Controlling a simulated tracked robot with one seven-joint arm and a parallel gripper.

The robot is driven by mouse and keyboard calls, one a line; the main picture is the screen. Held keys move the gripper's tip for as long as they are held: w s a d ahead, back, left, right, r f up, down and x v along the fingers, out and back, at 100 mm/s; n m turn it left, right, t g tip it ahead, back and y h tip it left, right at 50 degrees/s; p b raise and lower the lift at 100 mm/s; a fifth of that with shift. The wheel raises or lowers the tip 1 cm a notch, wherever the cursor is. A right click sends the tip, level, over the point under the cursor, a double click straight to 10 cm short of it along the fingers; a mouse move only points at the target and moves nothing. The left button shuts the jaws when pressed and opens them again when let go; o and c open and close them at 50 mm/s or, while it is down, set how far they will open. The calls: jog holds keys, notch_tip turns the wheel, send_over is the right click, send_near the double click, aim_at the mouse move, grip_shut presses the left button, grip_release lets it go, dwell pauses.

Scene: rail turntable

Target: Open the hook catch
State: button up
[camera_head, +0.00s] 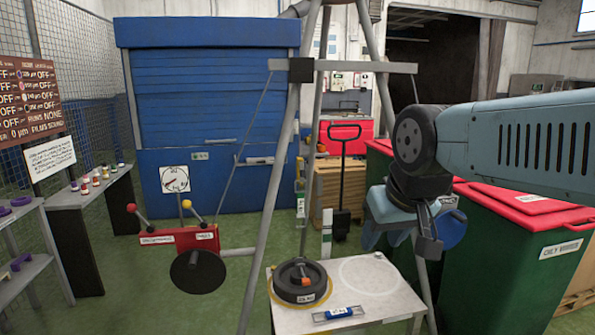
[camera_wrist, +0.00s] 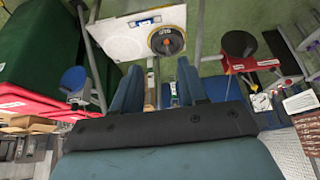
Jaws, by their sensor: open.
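I cannot single out the hook catch for sure. A thin upright hanger (camera_head: 300,200) with small yellow-green parts hangs inside the tripod frame, above a black round weight (camera_head: 300,283) with an orange part on top. The weight rests on a white table (camera_head: 352,290) and also shows in the wrist view (camera_wrist: 167,41). My gripper (camera_head: 415,240) is to the right of the hanger and higher than the table, apart from both. In the wrist view its two blue fingers (camera_wrist: 158,85) are spread, with nothing seen gripped between them.
Grey tripod legs (camera_head: 268,170) and a crossbar (camera_head: 345,66) surround the table. A red lever box (camera_head: 180,238) with a black disc (camera_head: 198,271) stands left. A blue disc (camera_head: 451,230) is behind my gripper. Green bins with red lids (camera_head: 530,203) crowd the right. A level (camera_head: 338,313) lies on the table.

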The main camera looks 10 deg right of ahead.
jog(key=shift+o, duration=0.4)
jog(key=shift+a, duration=0.1)
jog(key=shift+o, duration=0.2)
jog(key=shift+w+r, duration=0.15)
jog(key=shift+w, duration=0.05)
jog(key=w+r, duration=0.5)
jog(key=w, duration=0.7)
jog(key=t, duration=0.3)
send_over(303, 170)
jog(key=s, duration=1)
notch_tip(303, 170, down, 4)
jog(key=x, duration=1.4)
jog(key=shift+w+r, duration=0.2)
jog(key=shift+w, duration=0.35)
jog(key=shift+c, duration=0.2)
grip_shut()
